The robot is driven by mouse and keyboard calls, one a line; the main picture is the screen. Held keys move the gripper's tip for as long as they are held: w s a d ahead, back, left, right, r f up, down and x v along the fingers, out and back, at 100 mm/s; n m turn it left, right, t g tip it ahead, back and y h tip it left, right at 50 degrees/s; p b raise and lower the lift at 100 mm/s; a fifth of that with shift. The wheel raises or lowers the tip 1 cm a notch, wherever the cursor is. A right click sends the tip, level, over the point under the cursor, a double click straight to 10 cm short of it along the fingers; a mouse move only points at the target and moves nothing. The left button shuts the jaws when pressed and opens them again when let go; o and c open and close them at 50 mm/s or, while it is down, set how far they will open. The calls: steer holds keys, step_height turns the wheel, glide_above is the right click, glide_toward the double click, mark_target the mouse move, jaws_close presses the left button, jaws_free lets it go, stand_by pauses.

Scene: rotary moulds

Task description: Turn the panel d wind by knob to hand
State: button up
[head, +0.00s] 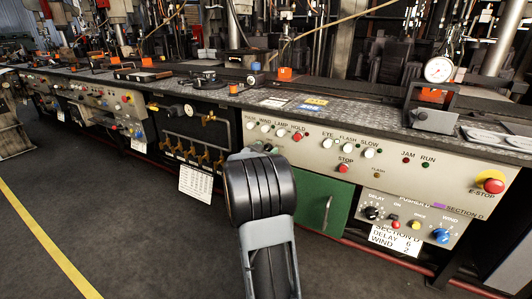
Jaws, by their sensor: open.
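The grey section D panel (384,163) runs along the front of the bench, with "SECTION D" printed at its lower right. At its left end is a row of small white knobs under small labels. The knob under the label that reads WIND (265,128) is white; its pointer is too small to read. A lower panel box (404,227) carries a blue knob (441,235) also labelled WIND, and a black DELAY knob (371,213). My arm rises from the bottom middle, just below the white knobs. Its black joint hides what lies beyond, and my gripper's fingers do not show.
A red E-STOP button (490,183) is at the panel's right end. A green door (322,204) is under the panel. A paper card (394,241) hangs from the lower box. A gauge (438,70) stands on the bench. The dark floor at left is clear.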

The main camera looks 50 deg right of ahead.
steer(key=shift+d, duration=0.15)
steer(key=shift+c, duration=0.4)
steer(key=c, duration=0.8)
steer(key=shift+c, duration=0.2)
